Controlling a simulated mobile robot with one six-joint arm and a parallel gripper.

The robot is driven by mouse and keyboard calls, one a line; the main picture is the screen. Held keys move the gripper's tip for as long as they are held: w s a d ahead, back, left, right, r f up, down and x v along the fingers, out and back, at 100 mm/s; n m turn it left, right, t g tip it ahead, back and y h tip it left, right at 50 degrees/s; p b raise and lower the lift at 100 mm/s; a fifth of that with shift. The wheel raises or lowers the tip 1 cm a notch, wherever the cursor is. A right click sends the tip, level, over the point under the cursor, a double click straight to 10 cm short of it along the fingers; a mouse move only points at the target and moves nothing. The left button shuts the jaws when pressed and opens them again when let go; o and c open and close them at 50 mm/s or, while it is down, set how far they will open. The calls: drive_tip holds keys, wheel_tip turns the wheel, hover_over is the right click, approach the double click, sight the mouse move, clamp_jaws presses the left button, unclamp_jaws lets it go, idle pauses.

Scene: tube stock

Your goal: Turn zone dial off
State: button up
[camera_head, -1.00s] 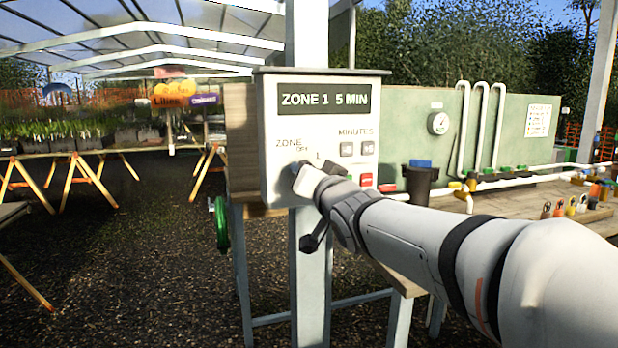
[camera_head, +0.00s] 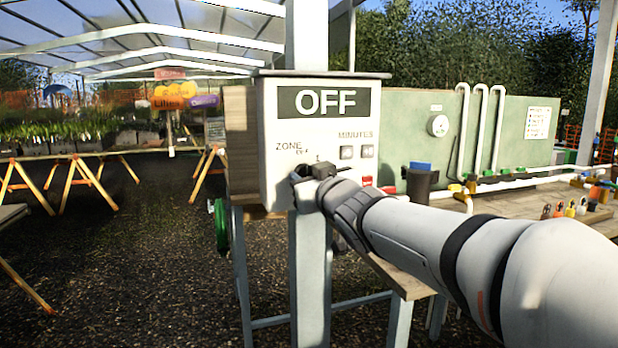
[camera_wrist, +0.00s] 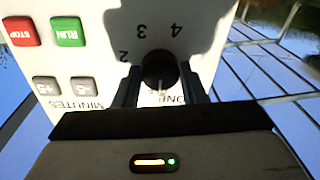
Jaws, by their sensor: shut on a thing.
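The white controller box (camera_head: 275,185) hangs on a post, and its display (camera_head: 324,102) reads "OFF". The black zone dial (camera_wrist: 157,66) shows in the wrist view, where the box face appears upside down. A pale pointer line on the dial points down in that view, toward the "ZONE" lettering. My gripper (camera_wrist: 160,80) has one finger on each side of the dial and is shut on it. In the head view my gripper (camera_head: 305,182) is against the lower front of the box and hides the dial.
The red stop button (camera_wrist: 21,31), green run button (camera_wrist: 67,31) and two grey minutes buttons (camera_wrist: 83,89) sit beside the dial on the same face. A green panel (camera_head: 400,120) with white pipes and a bench with fittings stand to the right.

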idle(0.4)
drive_tip(key=o, duration=1)
drive_tip(key=p+v, duration=0.2)
drive_tip(key=v, duration=0.5)
drive_tip(key=shift+s+d, duration=0.15)
drive_tip(key=shift+s, duration=0.2)
drive_tip(key=shift+d, duration=0.1)
